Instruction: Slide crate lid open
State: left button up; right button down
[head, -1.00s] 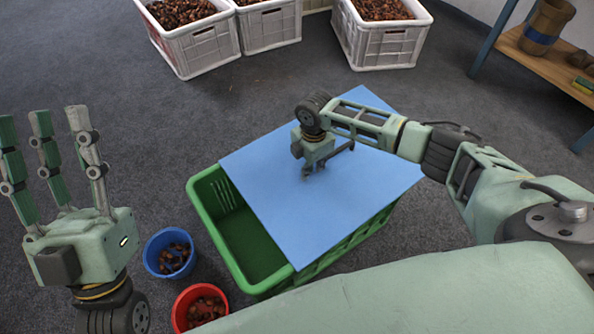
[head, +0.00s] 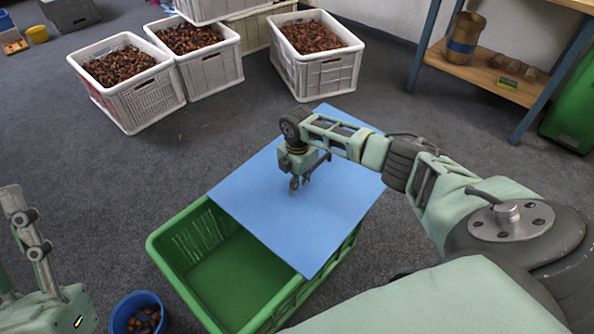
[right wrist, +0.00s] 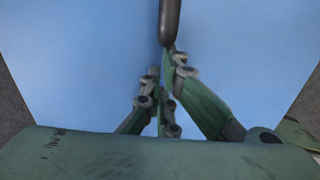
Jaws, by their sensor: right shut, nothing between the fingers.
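The flat blue lid (head: 262,213) lies across the far right part of the green crate (head: 165,255). The crate's near left part is uncovered, and its green inside shows empty there. My right gripper (head: 299,184) is shut with nothing in it and points down at the lid's upper face. In the right wrist view its fingers (right wrist: 166,68) are drawn together over the lid (right wrist: 70,70). Whether the fingertips touch the lid is hard to tell. My left gripper (head: 25,255) is cut off at the left edge, with its visible fingers upright, apart and empty.
A blue bucket (head: 138,300) with chestnuts stands left of the green crate. White crates of chestnuts (head: 150,95) (head: 325,75) stand behind. A shelf (head: 480,78) stands at the back right. Grey floor lies clear between them.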

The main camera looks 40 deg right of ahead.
notch_tip(320, 180, up, 12)
jog(key=shift+f, duration=0.2)
